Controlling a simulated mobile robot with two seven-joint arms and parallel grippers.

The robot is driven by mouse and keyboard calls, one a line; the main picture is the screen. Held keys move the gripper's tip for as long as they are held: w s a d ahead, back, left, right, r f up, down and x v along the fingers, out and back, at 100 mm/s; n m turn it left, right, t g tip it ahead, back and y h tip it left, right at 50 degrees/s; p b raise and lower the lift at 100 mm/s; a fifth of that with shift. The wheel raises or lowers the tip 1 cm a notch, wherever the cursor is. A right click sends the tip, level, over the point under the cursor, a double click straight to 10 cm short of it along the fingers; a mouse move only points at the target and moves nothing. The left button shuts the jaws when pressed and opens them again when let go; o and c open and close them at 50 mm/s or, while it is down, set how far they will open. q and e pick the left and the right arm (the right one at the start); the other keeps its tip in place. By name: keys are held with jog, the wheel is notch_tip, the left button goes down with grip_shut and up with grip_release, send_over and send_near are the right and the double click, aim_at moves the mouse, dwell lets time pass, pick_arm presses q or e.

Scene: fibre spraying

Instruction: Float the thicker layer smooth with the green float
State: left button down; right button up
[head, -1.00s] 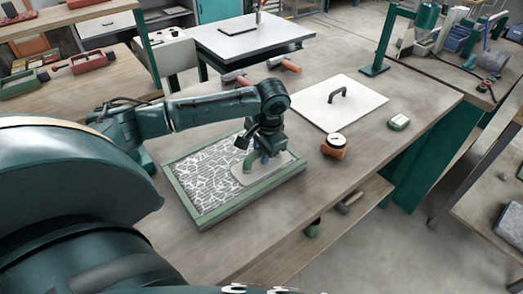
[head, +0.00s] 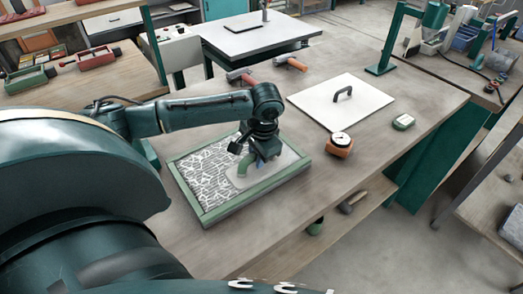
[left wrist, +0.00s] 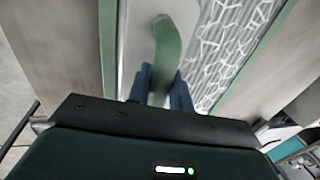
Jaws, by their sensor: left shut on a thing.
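The float has a green handle (head: 243,166) and a pale plate (head: 236,181). It lies on a shallow green-framed tray (head: 236,210) on the workbench. My left gripper (head: 256,158) is above the float and shut on its handle. In the left wrist view, the blue fingers of my left gripper (left wrist: 161,88) sit on both sides of the handle (left wrist: 172,45). The layer's left part shows white fibre strands on grey (head: 205,178); its right part looks plain grey (head: 286,160). Part of the plate is hidden by my gripper. My right gripper is not in view.

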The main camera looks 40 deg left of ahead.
pick_arm(q)
jog(key=shift+s+a, duration=0.4)
jog(key=shift+s, duration=1)
jog(key=shift+s+a, duration=0.45)
jog(key=shift+s, duration=0.95)
jog(key=shift+s+a, duration=0.4)
jog(key=shift+s, duration=1)
jog(key=shift+w+d, duration=0.55)
jog(key=shift+w, duration=1.3)
jog(key=shift+w+d, duration=0.55)
jog(key=shift+w, duration=1.35)
jog(key=shift+w+d, duration=0.55)
jog(key=shift+w, duration=1.3)
jog(key=shift+r, duration=3.5)
jog(key=w+a, duration=0.3)
jog(key=a, duration=0.7)
jog(key=shift+f, duration=3.3)
